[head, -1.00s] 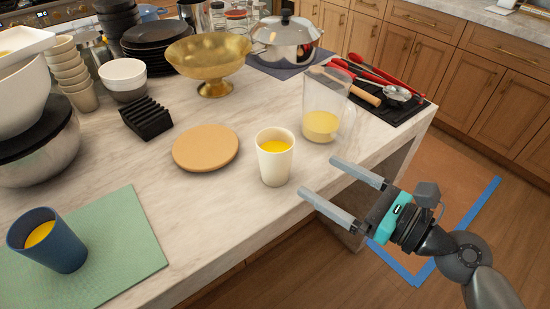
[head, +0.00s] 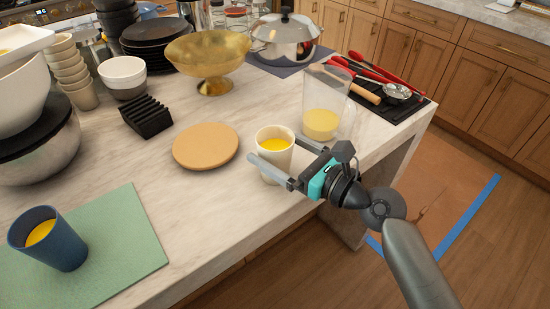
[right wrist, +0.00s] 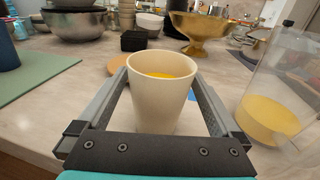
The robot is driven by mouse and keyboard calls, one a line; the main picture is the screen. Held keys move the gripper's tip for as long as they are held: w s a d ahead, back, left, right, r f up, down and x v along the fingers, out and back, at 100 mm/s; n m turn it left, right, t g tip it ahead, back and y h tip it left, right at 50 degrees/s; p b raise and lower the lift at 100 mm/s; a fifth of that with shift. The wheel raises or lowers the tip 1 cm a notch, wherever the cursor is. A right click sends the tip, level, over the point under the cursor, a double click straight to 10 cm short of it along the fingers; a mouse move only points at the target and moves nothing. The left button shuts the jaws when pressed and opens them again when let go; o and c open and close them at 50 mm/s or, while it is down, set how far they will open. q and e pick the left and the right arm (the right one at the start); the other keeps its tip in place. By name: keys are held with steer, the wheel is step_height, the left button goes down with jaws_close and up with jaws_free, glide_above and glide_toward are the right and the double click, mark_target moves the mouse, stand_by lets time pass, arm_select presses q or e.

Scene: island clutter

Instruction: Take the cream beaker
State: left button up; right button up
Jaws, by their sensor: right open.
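The cream beaker (head: 277,160) stands upright on the marble island near its front edge, with orange-yellow liquid inside. In the right wrist view the cream beaker (right wrist: 160,90) stands between the two fingers. My right gripper (head: 276,160) is open, with one finger on each side of the beaker; I cannot tell whether either finger touches it. The gripper also shows in the right wrist view (right wrist: 158,100). Part of the beaker's lower body is hidden behind the near finger in the head view. My left gripper is out of view.
A clear pitcher (head: 322,124) with yellow liquid stands close behind, to the right. A round wooden board (head: 205,147) lies to the left. A blue cup (head: 58,250) stands on a green mat (head: 120,235). A gold bowl (head: 208,52) stands further back. Bare marble lies around the beaker.

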steer(key=shift+w+a, duration=0.15)
steer(key=shift+a, duration=0.05)
steer(key=shift+c, duration=0.4)
steer(key=c, duration=1.2)
steer(key=shift+r, duration=0.1)
steer(key=shift+c, duration=0.5)
steer(key=shift+r, duration=0.1)
